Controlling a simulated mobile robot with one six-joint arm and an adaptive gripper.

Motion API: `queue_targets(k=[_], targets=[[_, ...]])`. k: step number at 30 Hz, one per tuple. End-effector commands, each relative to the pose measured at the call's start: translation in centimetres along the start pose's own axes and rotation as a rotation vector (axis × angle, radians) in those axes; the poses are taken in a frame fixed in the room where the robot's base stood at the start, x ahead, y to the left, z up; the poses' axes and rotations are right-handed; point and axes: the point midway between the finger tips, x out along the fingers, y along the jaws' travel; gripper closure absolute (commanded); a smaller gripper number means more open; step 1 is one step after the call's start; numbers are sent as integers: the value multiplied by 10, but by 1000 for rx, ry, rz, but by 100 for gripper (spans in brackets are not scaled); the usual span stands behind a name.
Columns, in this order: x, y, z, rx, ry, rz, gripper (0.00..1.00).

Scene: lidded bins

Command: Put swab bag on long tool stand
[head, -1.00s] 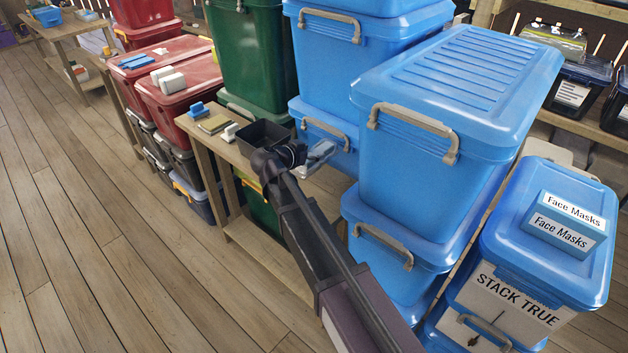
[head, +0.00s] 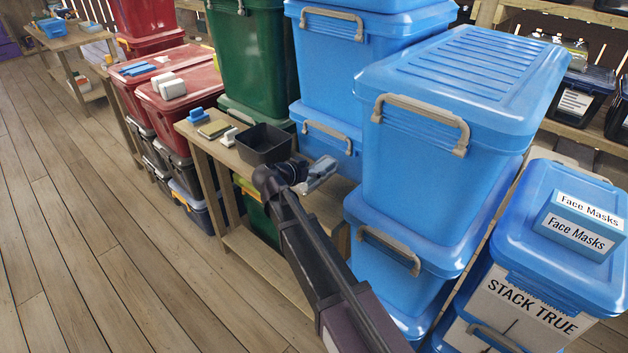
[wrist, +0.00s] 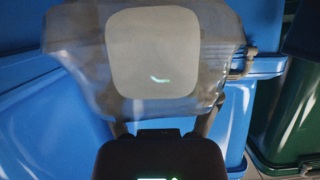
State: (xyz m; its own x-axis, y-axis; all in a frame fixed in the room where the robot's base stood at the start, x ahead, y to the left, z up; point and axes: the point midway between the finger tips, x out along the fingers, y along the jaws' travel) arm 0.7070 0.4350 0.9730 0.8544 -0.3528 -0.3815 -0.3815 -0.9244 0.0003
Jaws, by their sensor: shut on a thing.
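A translucent bag with a pale label, likely the swab bag (wrist: 155,55), fills the upper middle of the wrist view. My gripper (wrist: 165,122) is shut on its near edge. In the head view the bag (head: 320,170) is a small grey-blue shape at the end of my arm, held in the air in front of the blue bins. A wooden stand (head: 195,143), seemingly the long tool stand, runs behind and left of my gripper. My arm hides part of it.
A black open tray (head: 264,145), a green-tan pad (head: 214,129) and small blue and white items lie on the stand. Tall blue bins (head: 430,170) crowd the right side. Red bins (head: 185,105) and a green bin (head: 245,60) stand behind. Wooden floor at left is clear.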

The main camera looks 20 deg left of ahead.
Motion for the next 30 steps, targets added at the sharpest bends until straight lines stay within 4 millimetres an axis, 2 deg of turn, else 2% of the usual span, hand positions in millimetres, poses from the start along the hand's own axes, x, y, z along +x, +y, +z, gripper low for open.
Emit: queue_targets(k=[5, 18, 30], targets=[[2, 0, 5, 0, 0, 0, 71], [14, 0, 34, 0, 0, 1, 71], [15, 1, 34, 0, 0, 1, 71]])
